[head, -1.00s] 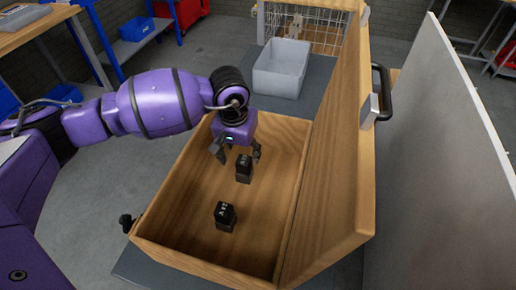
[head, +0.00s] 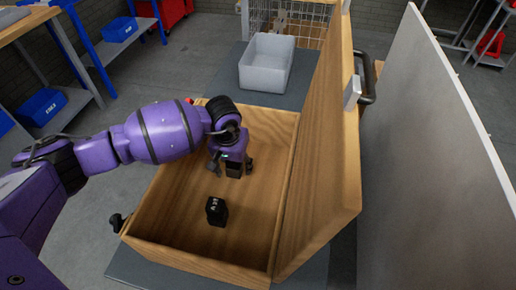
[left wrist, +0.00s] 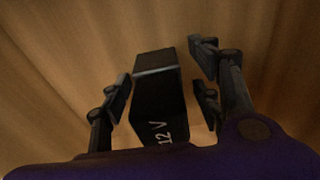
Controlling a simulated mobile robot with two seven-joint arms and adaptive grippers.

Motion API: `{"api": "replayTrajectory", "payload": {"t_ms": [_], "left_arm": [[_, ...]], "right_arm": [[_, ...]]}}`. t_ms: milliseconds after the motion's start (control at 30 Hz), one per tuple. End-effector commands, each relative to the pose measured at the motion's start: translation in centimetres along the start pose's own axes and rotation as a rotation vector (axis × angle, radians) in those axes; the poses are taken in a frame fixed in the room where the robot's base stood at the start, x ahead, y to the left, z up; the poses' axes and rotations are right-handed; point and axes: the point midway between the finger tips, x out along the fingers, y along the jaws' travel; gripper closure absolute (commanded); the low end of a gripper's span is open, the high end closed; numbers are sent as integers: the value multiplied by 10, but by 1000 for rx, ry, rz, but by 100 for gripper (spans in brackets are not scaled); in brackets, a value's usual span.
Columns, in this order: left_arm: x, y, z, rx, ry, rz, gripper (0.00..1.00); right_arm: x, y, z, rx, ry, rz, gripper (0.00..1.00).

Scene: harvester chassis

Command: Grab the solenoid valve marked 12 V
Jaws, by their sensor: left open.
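The solenoid valve marked 12 V is a black block, and its white "12 V" lettering shows in the left wrist view (left wrist: 158,105). In the head view it is the far block (head: 234,170), in the wooden box, mostly hidden under my left gripper (head: 231,166). My left gripper is open, with its fingers on either side of the valve. In the left wrist view a gap shows between the valve and the right fingers; the left finger is close to it. A second black valve (head: 217,212) stands nearer in the box; its white marking is hard to read. My right gripper is not in view.
The wooden box (head: 165,248) has low walls and a tall wooden panel (head: 325,160) on its right with a dark handle. A grey bin (head: 267,62) stands behind the box. The box floor around the near valve is clear.

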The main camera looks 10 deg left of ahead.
Motion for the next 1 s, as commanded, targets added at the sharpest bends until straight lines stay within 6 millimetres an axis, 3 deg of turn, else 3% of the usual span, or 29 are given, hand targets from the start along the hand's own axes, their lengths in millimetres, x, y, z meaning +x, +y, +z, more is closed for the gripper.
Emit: {"api": "replayTrajectory", "payload": {"t_ms": [67, 500, 1000], "left_arm": [[1, 0, 1, -1, -2, 0, 44], [1, 0, 1, -1, -2, 0, 100], [-8, 0, -2, 0, 3, 1, 100]], "right_arm": [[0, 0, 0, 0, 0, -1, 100], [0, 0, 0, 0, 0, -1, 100], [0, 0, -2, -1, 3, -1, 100]]}}
